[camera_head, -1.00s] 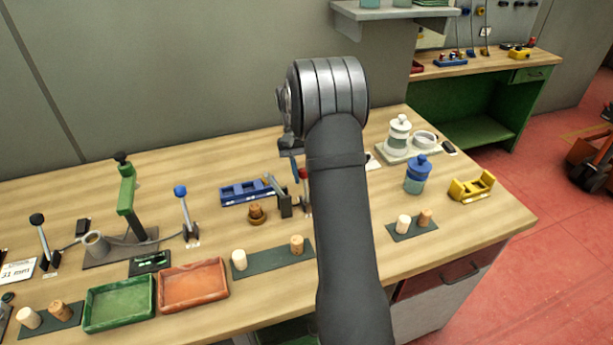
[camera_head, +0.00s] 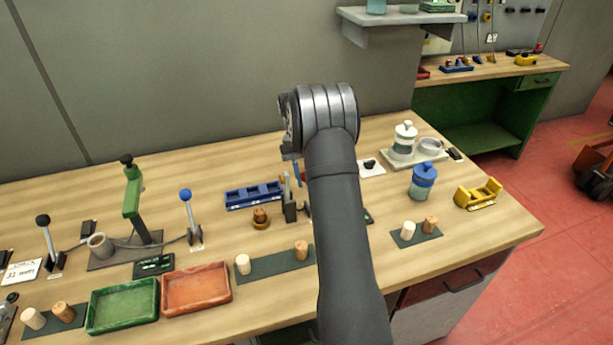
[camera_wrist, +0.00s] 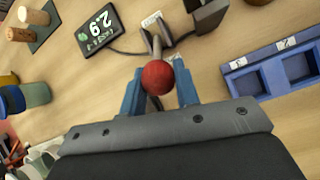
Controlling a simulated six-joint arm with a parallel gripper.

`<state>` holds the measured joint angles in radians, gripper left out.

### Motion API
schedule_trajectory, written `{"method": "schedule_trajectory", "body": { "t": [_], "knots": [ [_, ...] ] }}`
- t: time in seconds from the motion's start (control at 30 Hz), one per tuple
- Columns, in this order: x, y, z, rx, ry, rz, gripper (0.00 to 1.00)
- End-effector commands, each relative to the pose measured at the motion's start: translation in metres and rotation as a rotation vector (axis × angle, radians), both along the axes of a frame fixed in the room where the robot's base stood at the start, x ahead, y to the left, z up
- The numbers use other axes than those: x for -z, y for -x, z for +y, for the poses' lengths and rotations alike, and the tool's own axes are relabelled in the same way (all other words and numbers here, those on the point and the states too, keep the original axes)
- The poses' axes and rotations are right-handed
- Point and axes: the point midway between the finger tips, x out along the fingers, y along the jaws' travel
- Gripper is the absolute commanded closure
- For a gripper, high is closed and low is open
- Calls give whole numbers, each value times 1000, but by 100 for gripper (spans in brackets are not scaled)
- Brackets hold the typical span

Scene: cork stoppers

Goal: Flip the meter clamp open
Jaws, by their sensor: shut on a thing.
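The clamp's lever ends in a red ball knob (camera_wrist: 157,77), seen in the wrist view. My gripper (camera_wrist: 160,88) has its blue fingers on either side of the knob and is shut on it. The lever's metal shaft runs from the knob toward its base on the bench. The grey clamp body (camera_head: 289,208) stands upright in the head view, with a thin arm pointing up; part of it shows in the wrist view (camera_wrist: 207,15). The dark meter (camera_wrist: 112,25) reads 2.9.
A green mat (camera_head: 275,264) with two stoppers lies in front. A blue-lidded jar (camera_head: 423,181) stands to the right.

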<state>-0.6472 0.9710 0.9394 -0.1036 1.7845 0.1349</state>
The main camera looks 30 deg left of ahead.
Motion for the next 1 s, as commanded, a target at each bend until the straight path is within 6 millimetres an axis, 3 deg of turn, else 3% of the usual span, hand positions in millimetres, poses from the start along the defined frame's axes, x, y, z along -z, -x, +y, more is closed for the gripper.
{"method": "schedule_trajectory", "body": {
  "t": [0.1,0.13,0.23,0.57,1.0],
  "knots": [
    [4,5,2,-3,1,13,100],
    [4,5,2,-3,2,14,69],
    [3,4,2,-2,2,11,51],
    [-1,1,2,-1,1,6,51],
    [-48,-19,25,-2,0,6,51]
  ]
}}
